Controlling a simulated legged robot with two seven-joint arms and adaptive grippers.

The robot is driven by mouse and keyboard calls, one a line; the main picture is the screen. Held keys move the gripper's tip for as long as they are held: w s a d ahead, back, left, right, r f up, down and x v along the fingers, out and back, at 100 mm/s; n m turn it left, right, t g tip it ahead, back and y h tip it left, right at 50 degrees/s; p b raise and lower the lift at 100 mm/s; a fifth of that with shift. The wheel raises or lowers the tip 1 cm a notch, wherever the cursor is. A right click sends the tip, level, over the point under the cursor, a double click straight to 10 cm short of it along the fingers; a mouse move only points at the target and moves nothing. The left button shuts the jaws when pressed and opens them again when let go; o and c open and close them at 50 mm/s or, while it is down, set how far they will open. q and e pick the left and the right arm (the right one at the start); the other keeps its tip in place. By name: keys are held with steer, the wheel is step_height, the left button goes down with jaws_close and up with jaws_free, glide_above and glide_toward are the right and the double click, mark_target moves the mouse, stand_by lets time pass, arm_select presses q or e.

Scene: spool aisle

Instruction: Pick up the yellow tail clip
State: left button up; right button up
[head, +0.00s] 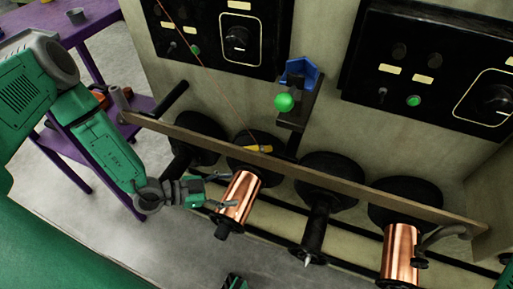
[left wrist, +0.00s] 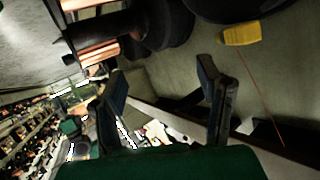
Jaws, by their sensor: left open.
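The yellow tail clip (head: 258,149) is a small piece at the black round flange behind the left copper spool, beside the brown rail. A thin reddish wire runs up from it. In the left wrist view the clip (left wrist: 241,34) shows at the upper right, beyond the right finger. My left gripper (head: 224,190) is open and empty by the left copper spool (head: 240,197), below and left of the clip; whether it touches the spool is unclear. Its two fingers (left wrist: 162,78) show apart in the left wrist view. A green and black part at the bottom edge (head: 235,282) may be my right gripper.
The brown rail (head: 310,172) runs across in front of several black flanges. A bare spindle (head: 316,228) and another copper spool (head: 401,252) stand to the right. A green ball (head: 284,102) sits below a blue bracket (head: 300,73). A purple table (head: 95,25) is at left.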

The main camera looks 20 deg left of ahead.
arm_select(q)
steer(key=w+a+n+t+y, duration=0.1)
steer(key=a, duration=0.1)
steer(key=w+a+n+t, duration=0.1)
steer(key=w+a+n, duration=0.1)
steer(key=w+a+n+t+y, duration=0.1)
steer(key=a+n, duration=0.1)
steer(key=shift+w+a+r+y, duration=0.1)
steer(key=shift+w+r+y, duration=0.1)
steer(key=shift+w+y, duration=0.1)
steer(key=b, duration=0.1)
glide_toward(257, 149)
steer(key=w+f, duration=0.1)
steer(key=w+d+f, duration=0.2)
steer(key=w, duration=0.1)
steer(key=shift+f, duration=0.15)
steer(key=shift+w+d, duration=0.15)
steer(key=shift+w, duration=0.3)
steer(key=b+x, duration=0.1)
steer(key=x, duration=0.3)
steer(key=shift+w+d+b, duration=0.1)
steer(key=shift+w+b, duration=0.15)
steer(key=shift+b, duration=0.1)
steer(key=shift+w+d, duration=0.15)
steer(key=shift+d, duration=0.05)
steer(key=shift+a, duration=0.1)
jaws_close()
